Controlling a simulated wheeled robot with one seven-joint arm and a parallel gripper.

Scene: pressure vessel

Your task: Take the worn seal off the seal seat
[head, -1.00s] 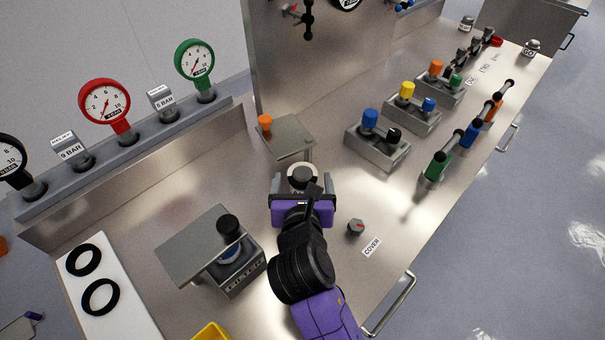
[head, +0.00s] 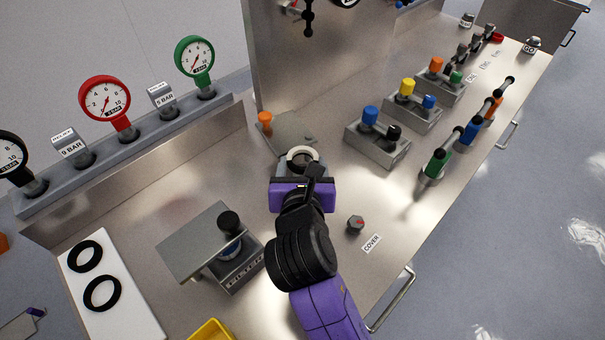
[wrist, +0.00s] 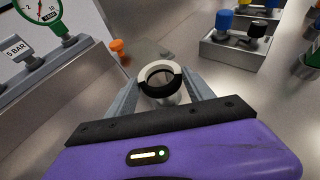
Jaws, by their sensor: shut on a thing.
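A pale ring, which I take to be the worn seal (head: 302,151), is between the fingers of my gripper (head: 302,168), shut on it. In the wrist view the seal (wrist: 158,67) is pale at its far side; a black band covers its near side, and I cannot tell whether that is part of the ring. A shiny grey round shape, perhaps the seal seat (wrist: 167,98), shows just below it. I cannot tell whether the two touch. In the head view my gripper hides the seat.
A grey plate (head: 292,130) with an orange knob (head: 265,118) is just beyond my gripper. The filter block (head: 238,268) under a plate stands left, the cover knob (head: 355,223) right. Two black rings (head: 101,293) lie on a white mat (head: 133,316). Knob blocks (head: 378,143) stand at right.

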